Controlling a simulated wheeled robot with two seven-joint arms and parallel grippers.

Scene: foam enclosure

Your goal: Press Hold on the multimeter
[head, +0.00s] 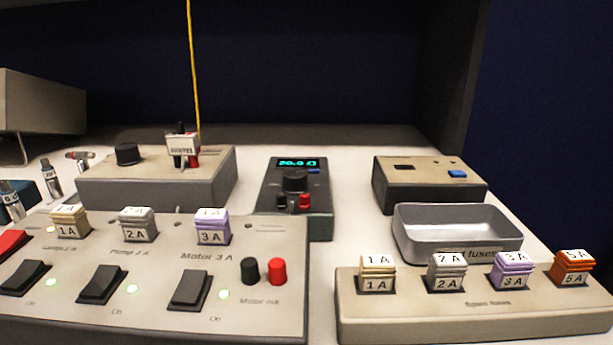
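The multimeter (294,222) is a dark grey box standing on the white bench in the middle of the head view. Its lit display (298,163) shows teal digits that look like 20.0 with a unit sign. Below the display are a black dial (294,181) and a small blue button (314,171) on the right; any label on the button is too small to read. Black and red sockets sit near its front edge. Neither gripper is in view, and nothing touches the multimeter.
A fuse panel (145,270) with switches fills the front left. A grey supply box (210,186) with a plug and yellow cable stands behind it. At right are a box with a blue button (458,174), a metal tray (405,232) and a spare-fuse rack (420,308).

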